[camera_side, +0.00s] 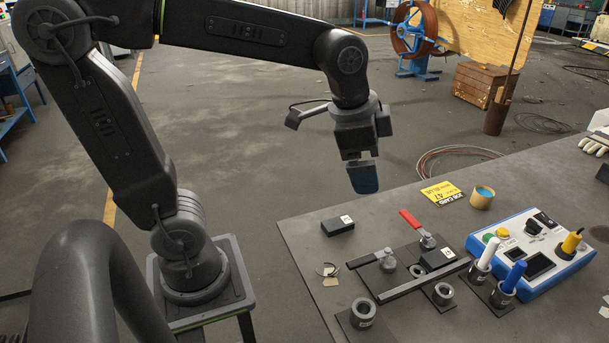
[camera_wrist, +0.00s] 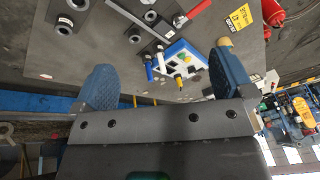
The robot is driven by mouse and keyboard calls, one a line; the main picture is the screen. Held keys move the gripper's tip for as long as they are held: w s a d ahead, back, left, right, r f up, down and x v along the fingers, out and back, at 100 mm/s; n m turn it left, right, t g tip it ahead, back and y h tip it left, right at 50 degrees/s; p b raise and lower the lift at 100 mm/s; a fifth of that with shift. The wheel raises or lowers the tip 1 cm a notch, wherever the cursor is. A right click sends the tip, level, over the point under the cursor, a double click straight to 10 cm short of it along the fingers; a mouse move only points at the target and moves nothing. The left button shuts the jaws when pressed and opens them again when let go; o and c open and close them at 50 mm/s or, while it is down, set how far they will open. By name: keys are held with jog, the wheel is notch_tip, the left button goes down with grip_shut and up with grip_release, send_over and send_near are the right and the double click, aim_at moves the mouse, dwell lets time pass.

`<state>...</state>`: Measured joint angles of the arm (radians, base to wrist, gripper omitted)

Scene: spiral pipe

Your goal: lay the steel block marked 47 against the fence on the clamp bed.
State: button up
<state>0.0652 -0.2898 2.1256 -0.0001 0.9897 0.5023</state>
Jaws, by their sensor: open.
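A dark steel block (camera_side: 338,227) with a white label lies on the bench, left of the clamp bed. A second dark labelled block (camera_side: 437,260) sits in the clamp bed beside the long dark bar (camera_side: 412,284). Both labels are too small to read, so I cannot tell which is marked 47. The red-handled clamp (camera_side: 413,221) stands at the back of the bed. My gripper (camera_side: 364,178) is raised above and behind the loose block, clear of it. In the wrist view my gripper (camera_wrist: 165,82) has its two blue fingers wide apart with nothing between them.
A yellow job card (camera_side: 443,193) reading 47 and a tan cup (camera_side: 481,198) stand behind the bed. A blue and white control box (camera_side: 530,251) is at right, with white and blue handled tools before it. Metal rings (camera_side: 363,313) lie near the front. The bench's back left is clear.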

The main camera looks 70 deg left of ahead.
jog(key=s+a+f+n+t, duration=0.2)
jog(key=s+n, duration=0.4)
jog(key=s, duration=0.3)
jog(key=shift+s+f+n, duration=0.15)
jog(key=shift+s+n, duration=0.15)
jog(key=shift+s, duration=0.1)
jog(key=shift+c, duration=0.3)
dwell(0.3)
